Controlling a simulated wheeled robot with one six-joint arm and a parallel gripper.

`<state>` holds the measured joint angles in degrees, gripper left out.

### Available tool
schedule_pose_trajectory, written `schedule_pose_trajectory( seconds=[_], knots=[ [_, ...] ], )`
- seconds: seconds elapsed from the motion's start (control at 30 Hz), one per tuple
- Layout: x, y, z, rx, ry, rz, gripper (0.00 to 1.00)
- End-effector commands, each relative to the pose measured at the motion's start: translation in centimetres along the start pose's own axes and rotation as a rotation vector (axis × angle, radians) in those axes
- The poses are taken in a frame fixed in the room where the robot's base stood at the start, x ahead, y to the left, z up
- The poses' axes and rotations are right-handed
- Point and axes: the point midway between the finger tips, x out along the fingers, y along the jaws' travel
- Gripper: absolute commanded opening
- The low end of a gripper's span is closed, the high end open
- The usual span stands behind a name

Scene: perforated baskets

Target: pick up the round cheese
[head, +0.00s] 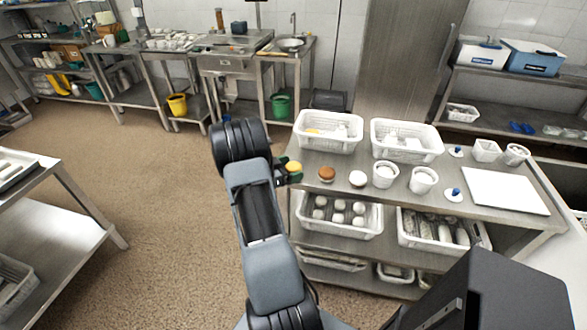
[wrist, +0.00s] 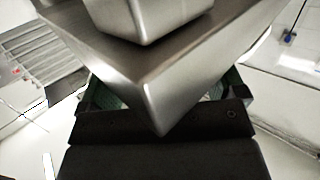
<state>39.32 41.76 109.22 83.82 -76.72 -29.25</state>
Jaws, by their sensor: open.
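In the head view a small round yellow piece (head: 293,167), which looks like the round cheese, shows at the left end of the steel table (head: 452,206). My gripper (head: 286,174) is open right beside it, at the table's left edge. Dark and green gripper parts cover some of the yellow piece. I cannot tell whether the fingers touch it. In the wrist view my dark gripper body (wrist: 165,125) fills the bottom, with green parts at its sides. Metal surfaces fill the middle there, and no cheese can be made out.
A brown round item (head: 327,174), a white round item (head: 358,178) and two white cups stand to the right. White perforated baskets (head: 328,146) line the table's back. A white board (head: 505,192) lies at the right. More baskets are on the shelf below. Open floor lies left.

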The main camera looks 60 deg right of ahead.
Motion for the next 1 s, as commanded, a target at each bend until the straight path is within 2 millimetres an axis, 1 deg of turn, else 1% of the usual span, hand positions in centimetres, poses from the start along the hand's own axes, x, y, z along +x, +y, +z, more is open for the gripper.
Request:
schedule_pose_trajectory(
  seconds=[0.03,0.17,0.43,0.9,0.97,1.0],
  knots=[
    [0.6,0.04,-0.04,0.001,0.0,0.003,0.89],
    [1.38,-0.01,-0.04,0.001,0.001,0.0,0.89],
    [1.53,-0.02,0.0,0.001,0.001,0.0,0.88],
    [1.5,-0.02,-0.01,0.001,0.001,-0.001,0.43],
    [1.5,-0.02,-0.01,0.001,0.001,-0.001,0.38],
    [1.5,-0.02,-0.03,0.001,0.001,-0.001,0.36]
  ],
)
